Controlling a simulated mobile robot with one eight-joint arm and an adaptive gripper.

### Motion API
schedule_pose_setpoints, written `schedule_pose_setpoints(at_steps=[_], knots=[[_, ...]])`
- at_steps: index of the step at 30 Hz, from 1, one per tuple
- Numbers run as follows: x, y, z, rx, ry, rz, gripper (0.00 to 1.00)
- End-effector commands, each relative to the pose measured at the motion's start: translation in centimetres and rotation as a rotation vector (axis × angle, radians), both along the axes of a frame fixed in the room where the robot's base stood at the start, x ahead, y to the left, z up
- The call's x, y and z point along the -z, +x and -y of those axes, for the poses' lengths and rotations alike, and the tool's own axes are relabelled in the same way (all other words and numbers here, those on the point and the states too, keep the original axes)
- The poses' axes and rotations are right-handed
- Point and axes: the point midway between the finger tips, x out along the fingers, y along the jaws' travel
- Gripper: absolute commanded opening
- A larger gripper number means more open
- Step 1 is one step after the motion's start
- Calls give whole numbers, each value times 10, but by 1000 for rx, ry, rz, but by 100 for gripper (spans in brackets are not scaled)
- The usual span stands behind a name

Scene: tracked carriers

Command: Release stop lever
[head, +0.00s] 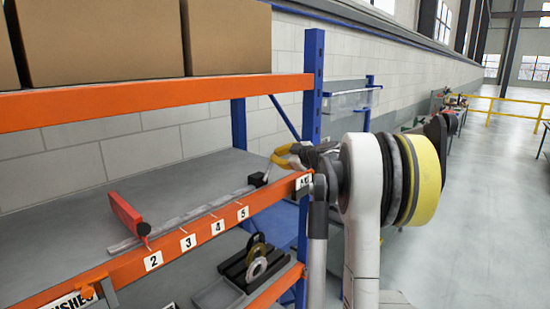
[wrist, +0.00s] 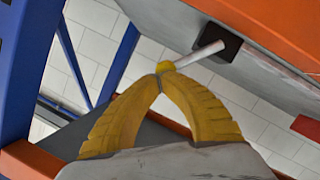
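The stop lever looks like a pale rod with a yellow end (wrist: 168,67). It sticks out from a black block (wrist: 217,42) in the wrist view. In the head view this black block (head: 257,180) sits at the right end of a grey rail (head: 190,217). My gripper (wrist: 159,78) has yellow fingers arched together, tips meeting right by the lever's yellow end. I cannot tell whether they touch it. In the head view my gripper (head: 283,155) is just right of the block. A red carrier (head: 130,215) stands at the rail's left end.
An orange shelf beam (head: 215,230) with number labels runs below the rail. A blue upright (head: 312,75) stands behind my gripper. Cardboard boxes (head: 100,40) sit on the upper shelf. A lower shelf holds black and yellow parts (head: 257,262). The aisle at right is clear.

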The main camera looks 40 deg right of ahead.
Motion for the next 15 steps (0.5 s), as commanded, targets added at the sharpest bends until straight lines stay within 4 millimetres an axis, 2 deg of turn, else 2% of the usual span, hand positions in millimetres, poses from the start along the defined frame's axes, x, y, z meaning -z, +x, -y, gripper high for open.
schedule_pose_setpoints(at_steps=[9, 15], knots=[[8, 0, 11, 1, 123, -10, 0], [11, 1, 16, 0, 123, -9, 0]])
